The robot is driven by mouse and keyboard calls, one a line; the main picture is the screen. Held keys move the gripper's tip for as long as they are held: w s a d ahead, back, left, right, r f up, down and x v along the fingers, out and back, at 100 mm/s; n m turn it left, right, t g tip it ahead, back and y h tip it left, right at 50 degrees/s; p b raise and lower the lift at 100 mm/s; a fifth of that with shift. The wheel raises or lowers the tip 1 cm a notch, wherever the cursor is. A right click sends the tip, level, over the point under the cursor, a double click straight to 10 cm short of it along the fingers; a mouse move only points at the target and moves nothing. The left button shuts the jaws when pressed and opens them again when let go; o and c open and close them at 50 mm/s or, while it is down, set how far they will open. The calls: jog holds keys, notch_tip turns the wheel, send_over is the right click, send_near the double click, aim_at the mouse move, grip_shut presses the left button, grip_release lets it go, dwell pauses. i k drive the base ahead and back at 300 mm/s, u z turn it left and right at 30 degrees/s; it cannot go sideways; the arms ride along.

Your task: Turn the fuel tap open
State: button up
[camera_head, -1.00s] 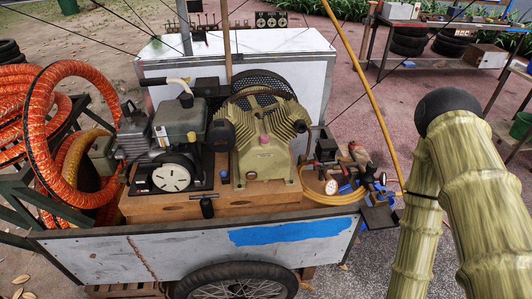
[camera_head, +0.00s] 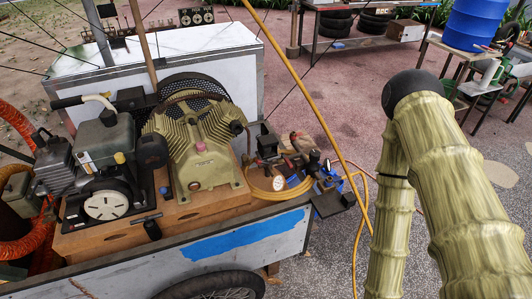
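The small engine (camera_head: 62,172) stands on the wooden deck of the cart at the left, with a dark grey-green tank (camera_head: 104,138) on top and a white round recoil cover (camera_head: 106,204) in front. I cannot pick out the fuel tap; it is too small or hidden around the engine. My gripper is not in view. Only my arm's thick green-yellow links show at the right, apart from the cart.
An olive compressor (camera_head: 198,155) stands right of the engine. Gauges and fittings with a coiled yellow hose (camera_head: 280,190) sit at the deck's right end. A yellow pole (camera_head: 300,85) slants across. The cart's side panel (camera_head: 160,268) forms the front edge. Gravel lies right of it.

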aim_at(50, 218)
jog(key=i, duration=0.55)
jog(key=u, duration=2.15)
jog(key=k, duration=0.95)
jog(key=u, duration=0.45)
jog(key=i, duration=0.4)
